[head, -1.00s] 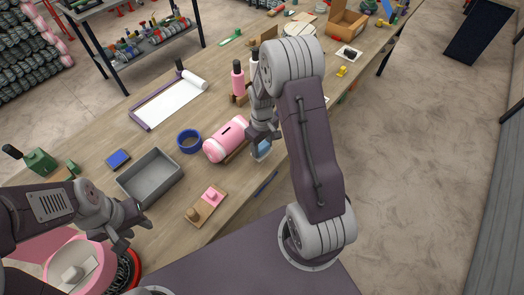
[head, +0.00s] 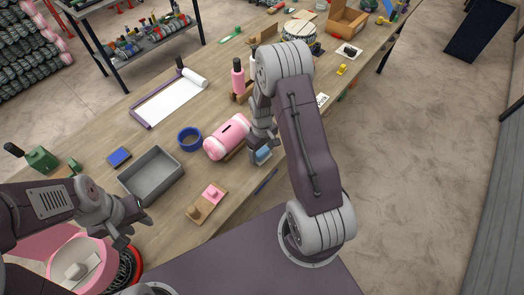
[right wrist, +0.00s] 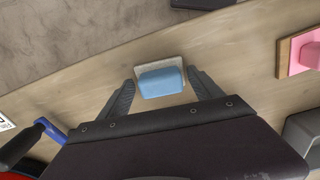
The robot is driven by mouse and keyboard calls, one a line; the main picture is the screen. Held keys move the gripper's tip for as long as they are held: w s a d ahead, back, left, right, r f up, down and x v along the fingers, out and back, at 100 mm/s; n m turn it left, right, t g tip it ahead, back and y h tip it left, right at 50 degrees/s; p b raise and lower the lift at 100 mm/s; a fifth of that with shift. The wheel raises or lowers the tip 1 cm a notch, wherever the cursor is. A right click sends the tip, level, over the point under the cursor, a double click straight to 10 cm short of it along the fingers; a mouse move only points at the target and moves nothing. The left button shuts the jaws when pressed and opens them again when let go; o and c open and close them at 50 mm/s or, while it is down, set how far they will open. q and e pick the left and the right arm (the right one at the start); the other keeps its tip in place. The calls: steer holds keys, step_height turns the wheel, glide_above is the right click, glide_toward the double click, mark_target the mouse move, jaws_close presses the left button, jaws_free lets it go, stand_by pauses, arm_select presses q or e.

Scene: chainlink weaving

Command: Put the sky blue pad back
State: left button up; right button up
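The sky blue pad (head: 263,154) is at the table's right edge, just right of the pink barrel, partly hidden by my right gripper (head: 261,142). The right wrist view shows the pad (right wrist: 160,82) as a rounded block on a pale square base. In that view my right gripper (right wrist: 160,76) is open, one finger on each side of the pad with a visible gap on both sides. Whether the base touches the tabletop is hard to tell. My left gripper (head: 132,230) appears open and empty, in front of the grey tray.
The pink barrel (head: 227,137) lies close left of my right gripper. A blue ring (head: 189,139), a grey tray (head: 175,180), a wooden board with a pink block (head: 213,194) and a dark blue bar (head: 266,180) are nearby. Bare wood shows around the pad.

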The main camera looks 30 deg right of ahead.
mark_target(261, 151)
steer(key=shift+r, duration=0.2)
steer(key=r+b, duration=0.2)
steer(key=r, duration=0.7)
steer(key=shift+a, duration=0.2)
steer(key=s+a+r+m+t+b, duration=0.1)
steer(key=s+a+m, duration=0.2)
steer(key=s+a, duration=0.4)
steer(key=shift+s+r+m+b, duration=0.2)
steer(key=shift+s+m+b, duration=0.15)
steer(key=shift+s, duration=2.65)
